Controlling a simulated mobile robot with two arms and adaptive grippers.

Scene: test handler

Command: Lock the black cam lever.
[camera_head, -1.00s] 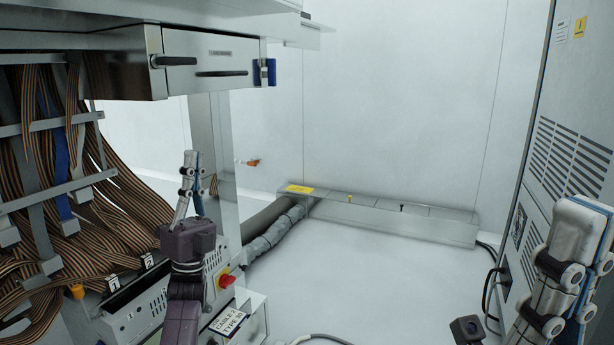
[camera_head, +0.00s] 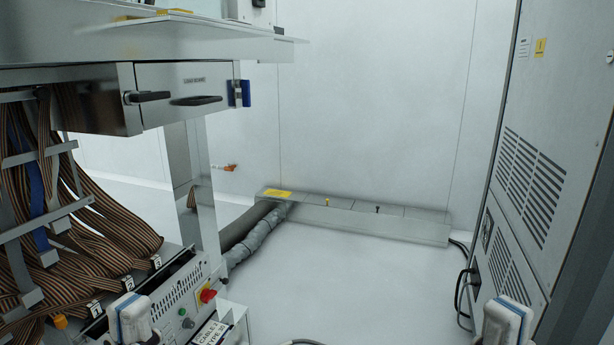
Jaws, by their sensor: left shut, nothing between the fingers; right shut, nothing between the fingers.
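Two black handles, a left one (camera_head: 148,97) and a right one (camera_head: 197,100), sit on the metal box (camera_head: 160,77) at upper left. Both lie roughly horizontal. I cannot tell which is the cam lever or whether it is locked. My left gripper (camera_head: 130,310) shows only its pale fingertips at the bottom left, low and well below the box. My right gripper (camera_head: 508,312) shows only its tips at the bottom right, far from the box. Both are shut and empty. The rest of both grippers is out of the frame.
A blue latch (camera_head: 239,93) is on the box's right end. Striped ribbon cables (camera_head: 90,230) hang at left above a panel with a red knob (camera_head: 207,295). A tall cabinet (camera_head: 545,150) stands at right. The middle floor (camera_head: 330,275) is clear.

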